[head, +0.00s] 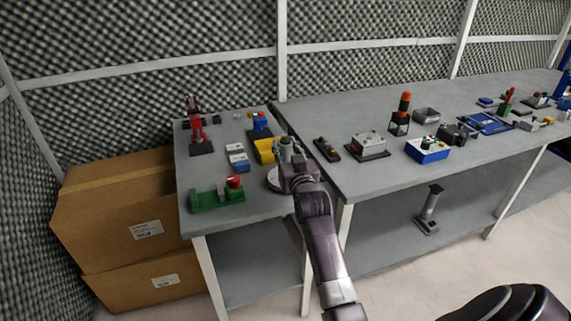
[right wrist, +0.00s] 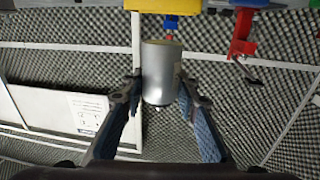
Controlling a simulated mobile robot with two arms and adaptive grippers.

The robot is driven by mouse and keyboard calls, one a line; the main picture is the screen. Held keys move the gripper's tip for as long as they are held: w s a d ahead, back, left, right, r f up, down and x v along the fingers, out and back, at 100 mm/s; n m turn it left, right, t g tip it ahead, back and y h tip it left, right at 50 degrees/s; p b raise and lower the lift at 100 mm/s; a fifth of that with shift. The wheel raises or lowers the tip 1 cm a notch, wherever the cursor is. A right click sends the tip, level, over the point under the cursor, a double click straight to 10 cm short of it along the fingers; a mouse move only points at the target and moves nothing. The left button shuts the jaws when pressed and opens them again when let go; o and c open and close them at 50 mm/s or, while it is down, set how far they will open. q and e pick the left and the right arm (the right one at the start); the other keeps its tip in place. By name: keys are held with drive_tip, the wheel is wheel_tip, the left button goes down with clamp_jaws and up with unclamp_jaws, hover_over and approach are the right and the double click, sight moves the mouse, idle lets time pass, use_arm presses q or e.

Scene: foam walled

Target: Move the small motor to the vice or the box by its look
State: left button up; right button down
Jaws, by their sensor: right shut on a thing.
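The small motor, a plain silver cylinder (right wrist: 161,72), stands between the fingers of my right gripper (right wrist: 155,92) in the right wrist view. The fingers are shut on its sides. In the head view my right gripper (head: 287,150) is over the right edge of the left table, beside a yellow box (head: 265,151); the motor is hard to make out there. A blue vice-like device (head: 259,125) with a red part stands behind the yellow box. A green device (head: 217,197) with a red top is at the table's front. My left gripper is not in view.
A red clamp-like stand (head: 197,137) and small blue-and-white boxes (head: 237,157) are on the left table (head: 215,165). The right table (head: 350,185) bears a grey device (head: 367,146), a blue bin (head: 428,150) and several tools. Cardboard boxes (head: 115,215) stand at left.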

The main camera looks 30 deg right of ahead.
drive_tip(key=shift+f, duration=2.9)
drive_tip(key=shift+f, duration=0.1)
drive_tip(key=shift+f, duration=0.15)
drive_tip(key=c, duration=1.5)
unclamp_jaws()
